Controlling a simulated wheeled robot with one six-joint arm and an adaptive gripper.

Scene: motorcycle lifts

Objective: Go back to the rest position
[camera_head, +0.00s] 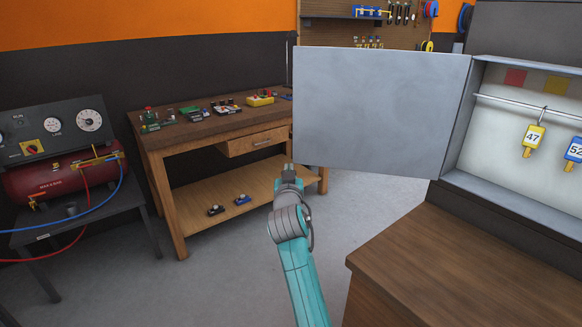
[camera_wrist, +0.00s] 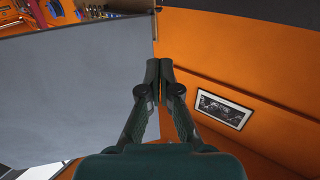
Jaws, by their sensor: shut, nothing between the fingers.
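My gripper (camera_head: 288,168) is at the end of my teal and grey arm, in the middle of the head view. It appears just below the lower left corner of the open grey cabinet door (camera_head: 380,110). In the wrist view my gripper (camera_wrist: 158,72) has its two dark fingers together at the tips, with nothing between them. The grey door panel (camera_wrist: 75,95) fills the left of that view. I cannot tell the exact gap between gripper and door.
The key cabinet (camera_head: 510,190) stands open at right with tags 47 (camera_head: 533,138) and 52 (camera_head: 574,149) on a rail, above a brown wooden counter (camera_head: 470,265). A wooden workbench (camera_head: 165,147) and red compressor (camera_head: 60,182) stand left. Grey floor (camera_head: 215,270) is clear between.

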